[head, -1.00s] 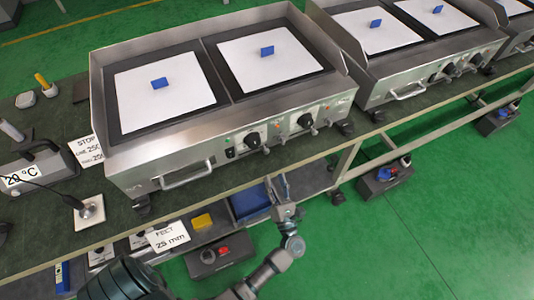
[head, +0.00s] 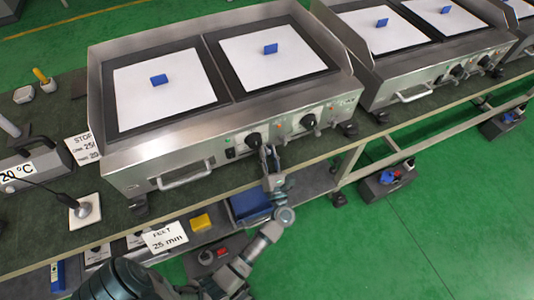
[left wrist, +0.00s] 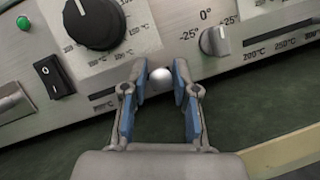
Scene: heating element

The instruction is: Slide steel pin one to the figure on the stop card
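Steel pin one (left wrist: 161,79) shows as a round, shiny head low on the griddle's front panel in the left wrist view, in line with a dark slot. In the head view my left gripper (head: 268,158) is at the panel under the left black knob and hides the pin. The stop card (head: 82,148) lies left of the griddle, partly covered; its small figures are hard to read. My right gripper is not in view.
The griddle (head: 170,155) carries white sheets with blue blocks. A black dial (left wrist: 95,22), a rocker switch (left wrist: 48,78) and a small grey knob (left wrist: 214,41) are near the gripper. A feet card (head: 165,237) and a blue bin (head: 250,204) are below.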

